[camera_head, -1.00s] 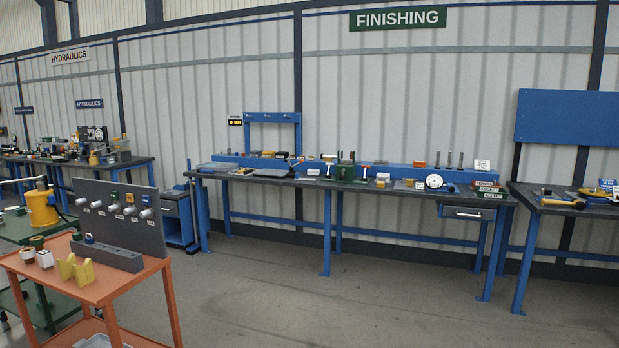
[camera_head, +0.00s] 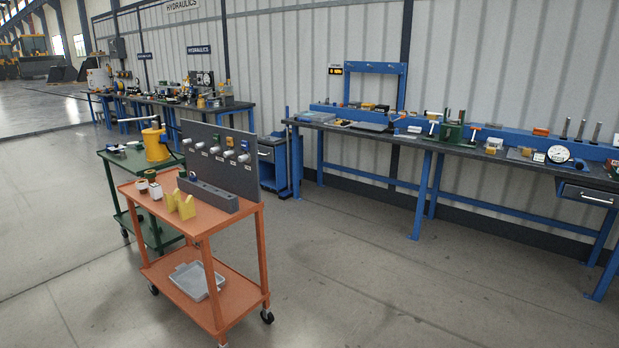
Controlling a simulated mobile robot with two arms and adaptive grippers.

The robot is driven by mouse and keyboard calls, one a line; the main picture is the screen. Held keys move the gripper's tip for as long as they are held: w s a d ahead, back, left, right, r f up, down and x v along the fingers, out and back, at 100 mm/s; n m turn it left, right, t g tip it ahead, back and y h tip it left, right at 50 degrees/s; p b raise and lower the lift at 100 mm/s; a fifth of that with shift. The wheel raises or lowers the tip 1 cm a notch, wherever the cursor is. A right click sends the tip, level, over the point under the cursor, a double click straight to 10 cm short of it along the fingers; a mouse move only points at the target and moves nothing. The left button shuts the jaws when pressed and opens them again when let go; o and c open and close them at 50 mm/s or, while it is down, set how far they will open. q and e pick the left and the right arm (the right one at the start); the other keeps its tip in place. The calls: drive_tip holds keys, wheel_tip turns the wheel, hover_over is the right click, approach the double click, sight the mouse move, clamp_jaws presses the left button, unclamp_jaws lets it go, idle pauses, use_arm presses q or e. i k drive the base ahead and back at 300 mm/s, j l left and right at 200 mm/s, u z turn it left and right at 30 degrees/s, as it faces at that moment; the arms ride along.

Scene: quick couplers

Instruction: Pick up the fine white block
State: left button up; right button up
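Several small blocks lie on the blue-framed finishing bench (camera_head: 478,147). A small white block-like piece (camera_head: 414,129) lies on its top, left of a green vise-like fixture (camera_head: 452,131). Another small white piece (camera_head: 155,191) stands on the top shelf of the orange cart (camera_head: 215,206). At this distance I cannot read any marking, so I cannot tell which one is the fine white block. Neither of my grippers is in view.
The orange cart stands front left, with a grey tray (camera_head: 196,281) on its lower shelf. A green cart (camera_head: 116,168) stands behind it. A hydraulics bench (camera_head: 170,99) runs along the back wall. Open floor (camera_head: 370,270) lies between the cart and the finishing bench.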

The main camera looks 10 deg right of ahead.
sight(411, 129)
drive_tip(key=i+l+z, duration=0.35)
drive_tip(key=i, duration=0.65)
drive_tip(key=i+z, duration=0.35)
drive_tip(key=i, duration=2.85)
